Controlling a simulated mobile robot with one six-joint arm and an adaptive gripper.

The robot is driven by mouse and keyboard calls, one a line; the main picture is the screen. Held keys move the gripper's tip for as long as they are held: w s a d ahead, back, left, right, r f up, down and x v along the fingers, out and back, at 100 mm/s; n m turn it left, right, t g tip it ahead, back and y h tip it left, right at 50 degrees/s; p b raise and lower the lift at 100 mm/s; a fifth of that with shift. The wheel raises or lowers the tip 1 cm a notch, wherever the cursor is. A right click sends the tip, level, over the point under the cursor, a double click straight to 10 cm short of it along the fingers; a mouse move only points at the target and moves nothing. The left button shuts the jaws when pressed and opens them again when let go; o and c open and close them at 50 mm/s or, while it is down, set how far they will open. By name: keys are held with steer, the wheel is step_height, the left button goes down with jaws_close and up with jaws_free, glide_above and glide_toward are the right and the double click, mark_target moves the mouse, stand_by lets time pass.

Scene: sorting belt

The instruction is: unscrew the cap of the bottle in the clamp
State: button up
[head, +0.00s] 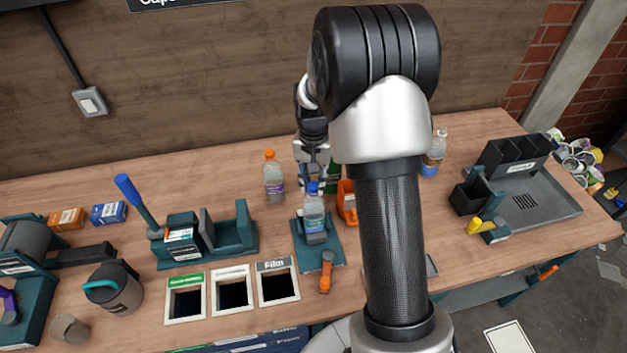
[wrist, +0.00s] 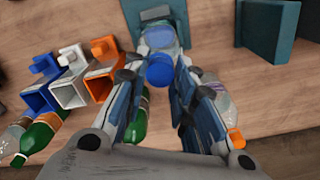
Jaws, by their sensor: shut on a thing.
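A clear bottle (head: 314,222) with a blue cap (head: 312,187) stands upright in the clamp, on its teal base (head: 333,256). In the wrist view the blue cap (wrist: 160,74) lies between my fingers, with the bottle (wrist: 160,38) beyond it. The teal clamp (wrist: 150,10) shows at the top edge. My gripper (head: 315,183) is at the bottle's top; in the wrist view my gripper (wrist: 158,68) is shut on the cap. The cap appears to be at the bottle's neck. Whether its thread is still engaged cannot be seen.
An orange-capped bottle (head: 273,180) stands to the left, and another bottle (head: 436,150) stands right of my arm. An orange holder (head: 347,203) is close to the clamp's right. Bins, including one labelled Film (head: 277,265), lie front left. A grey tray (head: 540,197) is at right.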

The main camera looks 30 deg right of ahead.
mark_target(313, 185)
steer(key=c, duration=0.4)
steer(key=shift+o, duration=0.2)
steer(key=n, duration=0.4)
steer(key=shift+p, duration=0.3)
steer(key=shift+n, duration=0.6)
steer(key=n, duration=0.2)
steer(key=shift+n, duration=0.4)
steer(key=shift+r+p, duration=0.2)
steer(key=shift+p, duration=0.1)
steer(key=shift+r+p, duration=2.4)
steer(key=shift+r, duration=0.9)
